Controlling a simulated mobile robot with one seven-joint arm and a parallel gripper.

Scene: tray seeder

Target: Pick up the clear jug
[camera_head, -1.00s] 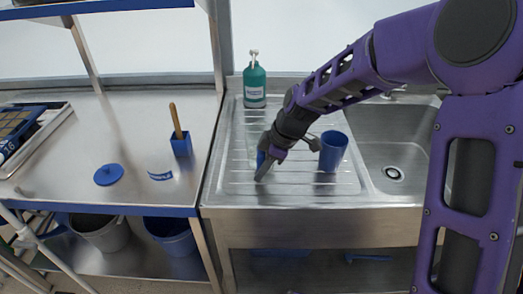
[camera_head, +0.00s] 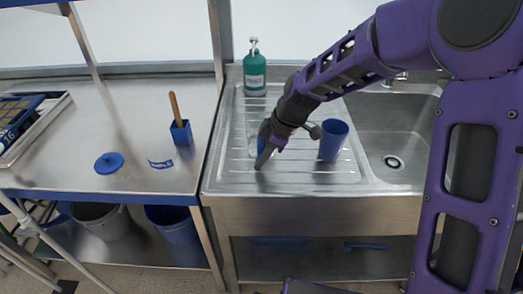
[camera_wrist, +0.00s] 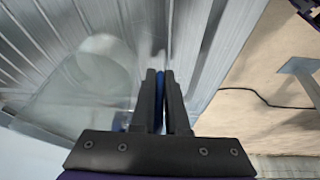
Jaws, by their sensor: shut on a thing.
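The clear jug (camera_head: 252,134) stands on the ribbed steel drainboard; it is see-through and hard to outline. In the wrist view the jug (camera_wrist: 92,82) fills the left side, with its round form showing faintly. My gripper (camera_head: 263,163) reaches down beside the jug. In the wrist view my gripper's dark fingers (camera_wrist: 163,76) are close together with a narrow blue part between them, which looks like the jug's handle. The grasp itself is partly hidden by my fingers in the head view. I cannot tell whether the jug is off the board.
A blue cup (camera_head: 333,140) stands right of my gripper, near the sink basin (camera_head: 390,125). A green pump bottle (camera_head: 255,76) stands behind. The left bench holds a blue holder (camera_head: 181,133) with a wooden handle and a blue lid (camera_head: 109,163).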

